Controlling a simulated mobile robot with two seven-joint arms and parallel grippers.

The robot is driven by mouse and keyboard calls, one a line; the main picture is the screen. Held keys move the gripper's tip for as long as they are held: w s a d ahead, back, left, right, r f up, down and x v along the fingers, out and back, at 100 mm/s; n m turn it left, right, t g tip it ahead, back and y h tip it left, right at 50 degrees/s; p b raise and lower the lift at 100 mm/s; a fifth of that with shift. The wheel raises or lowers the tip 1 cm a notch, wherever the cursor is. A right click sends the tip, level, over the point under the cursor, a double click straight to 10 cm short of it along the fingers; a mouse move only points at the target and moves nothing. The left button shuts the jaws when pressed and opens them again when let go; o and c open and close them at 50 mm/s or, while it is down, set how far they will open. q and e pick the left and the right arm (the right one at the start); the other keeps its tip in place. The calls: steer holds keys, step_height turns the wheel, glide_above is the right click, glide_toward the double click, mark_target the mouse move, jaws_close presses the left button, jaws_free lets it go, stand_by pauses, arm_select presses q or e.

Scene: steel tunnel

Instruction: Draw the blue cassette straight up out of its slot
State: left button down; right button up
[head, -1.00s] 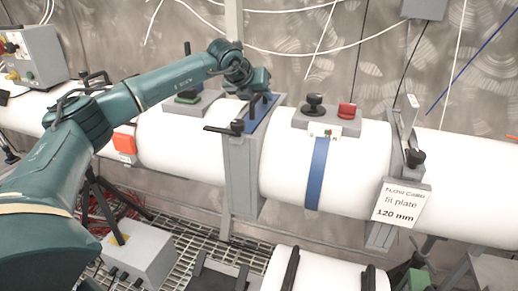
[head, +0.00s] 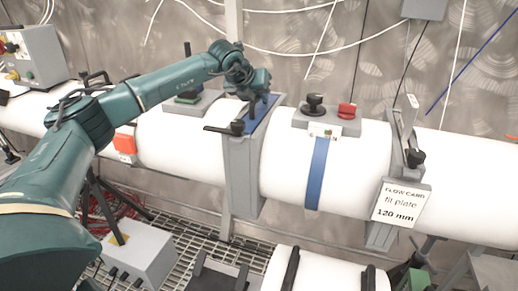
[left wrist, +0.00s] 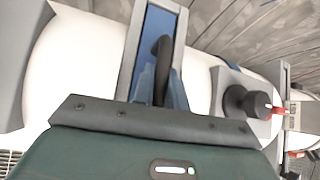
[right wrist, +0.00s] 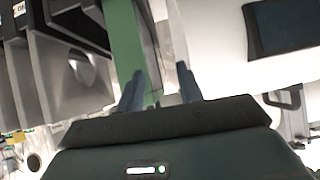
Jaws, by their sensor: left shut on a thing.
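The blue cassette (head: 263,120) sits in the slot of the grey frame (head: 243,175) around the white pipe. Its blue top shows level with the frame's upper end. In the left wrist view the cassette (left wrist: 161,24) lies between grey slot walls, with a black loop handle (left wrist: 163,60) on top. My left gripper (head: 259,112) is over the cassette, its fingers (left wrist: 162,82) shut on the handle from both sides. My right gripper (right wrist: 157,84) shows only in its wrist view, open, with nothing clearly held between the fingers.
A grey box with a black knob (head: 314,103) and red switch (head: 347,110) stands on the pipe to the right. A black clamp lever (head: 224,129) projects left of the cassette frame.

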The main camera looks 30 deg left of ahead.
arm_select(q)
steer(key=shift+r, duration=0.3)
steer(key=shift+r+p, duration=0.35)
steer(key=shift+r, duration=0.1)
steer(key=shift+r+p, duration=0.55)
steer(key=shift+r, duration=0.55)
steer(key=shift+r+p, duration=0.8)
steer(key=shift+r, duration=1.05)
